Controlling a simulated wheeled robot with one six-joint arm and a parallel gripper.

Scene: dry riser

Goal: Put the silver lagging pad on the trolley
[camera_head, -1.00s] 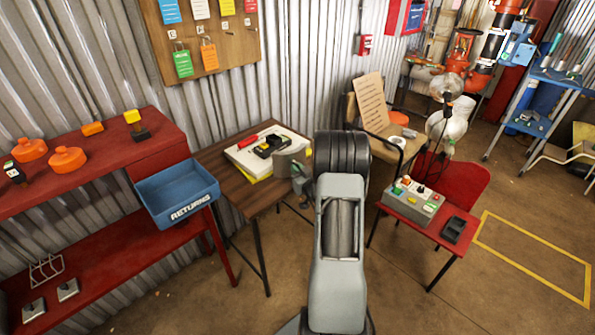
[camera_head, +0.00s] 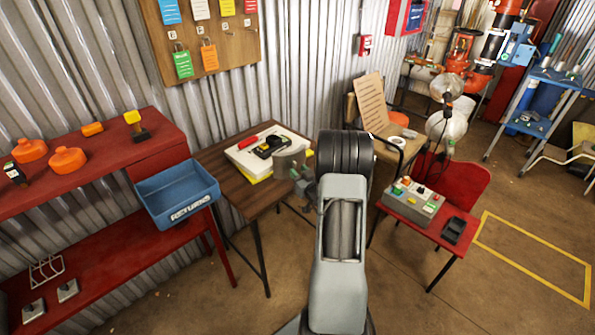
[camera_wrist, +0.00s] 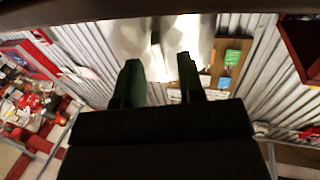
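The silver lagging pad (camera_wrist: 165,38) shows in the wrist view as a pale, shiny sheet with a dark seam, between and beyond the dark green fingers of my gripper (camera_wrist: 158,68). In the head view, the grey pad (camera_head: 290,158) shows just left of my arm, in front of the wooden desk in the picture. My gripper (camera_head: 303,182) is partly hidden there behind my arm. The blue trolley (camera_head: 540,127) stands far right, with tools on its top shelf.
A wooden desk (camera_head: 220,172) with papers, a blue returns tray (camera_head: 178,195) and a red bench (camera_head: 100,145) are at left. Floor inside the yellow outline (camera_head: 530,260) is clear.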

